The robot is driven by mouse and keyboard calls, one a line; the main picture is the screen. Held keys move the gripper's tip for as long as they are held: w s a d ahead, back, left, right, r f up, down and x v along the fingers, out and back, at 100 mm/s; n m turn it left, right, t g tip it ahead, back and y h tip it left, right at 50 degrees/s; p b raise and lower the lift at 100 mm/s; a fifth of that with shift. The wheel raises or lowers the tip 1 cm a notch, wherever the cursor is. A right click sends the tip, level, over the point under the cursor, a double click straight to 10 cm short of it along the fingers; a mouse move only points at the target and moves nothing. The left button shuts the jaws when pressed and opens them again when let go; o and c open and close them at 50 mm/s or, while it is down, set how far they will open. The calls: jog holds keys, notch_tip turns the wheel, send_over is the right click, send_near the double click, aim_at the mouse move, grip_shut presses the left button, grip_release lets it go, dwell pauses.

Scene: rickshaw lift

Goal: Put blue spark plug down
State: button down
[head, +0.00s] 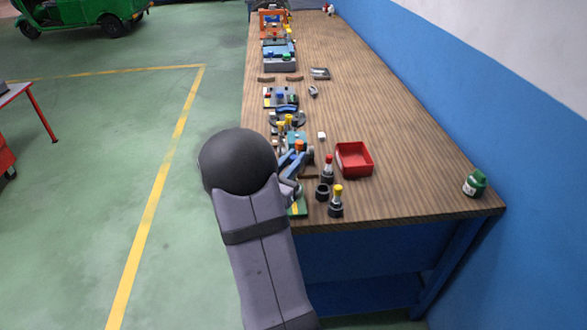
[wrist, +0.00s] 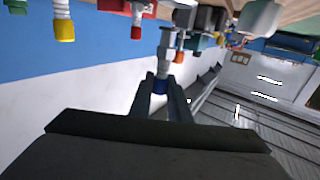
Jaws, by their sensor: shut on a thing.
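My gripper (wrist: 161,88) is shut on the blue spark plug (wrist: 168,48). Its fingers close around the blue end, and the silver body extends away from them. In the head view my gripper (head: 293,164) is over the near left part of the bench, partly behind my arm; the plug cannot be made out clearly there. A red-topped plug (head: 328,168) and a yellow-topped plug (head: 336,202) stand upright in dark holders to the right. A dark round holder (head: 322,192) between them looks empty. An orange-topped piece (head: 299,146) is close behind the gripper.
A red tray (head: 354,159) sits to the right on the wooden bench (head: 410,150). A green jar (head: 475,184) is at the near right corner. Several small parts line the bench's left side going back. The bench's right side is mostly clear. A blue wall (head: 480,120) runs along the right.

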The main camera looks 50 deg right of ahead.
jog(key=shift+r, duration=2.25)
jog(key=shift+s+d, duration=0.35)
jog(key=shift+s, duration=0.1)
jog(key=s+d+f+m+g+b, duration=0.1)
jog(key=s+d+m+g, duration=0.25)
jog(key=s+d, duration=0.7)
jog(key=s+d+f+m+g, duration=0.15)
jog(key=s+d+g, duration=0.5)
jog(key=s, duration=0.75)
jog(key=w+d+r+n+t, duration=0.4)
jog(key=w+d+r+t, duration=0.2)
jog(key=d+t, duration=0.25)
jog(key=w+r+n+t+y, duration=0.2)
jog(key=w+n+t, duration=0.4)
jog(key=w, duration=0.5)
notch_tip(320, 180, down, 14)
jog(key=w+a+t+y, duration=0.1)
jog(key=w+t, duration=0.2)
jog(key=shift+a+n+t+y+p, duration=0.35)
jog(key=shift+a+n+y+p, duration=0.05)
jog(key=shift+f+b, duration=0.35)
jog(key=shift+b, duration=0.05)
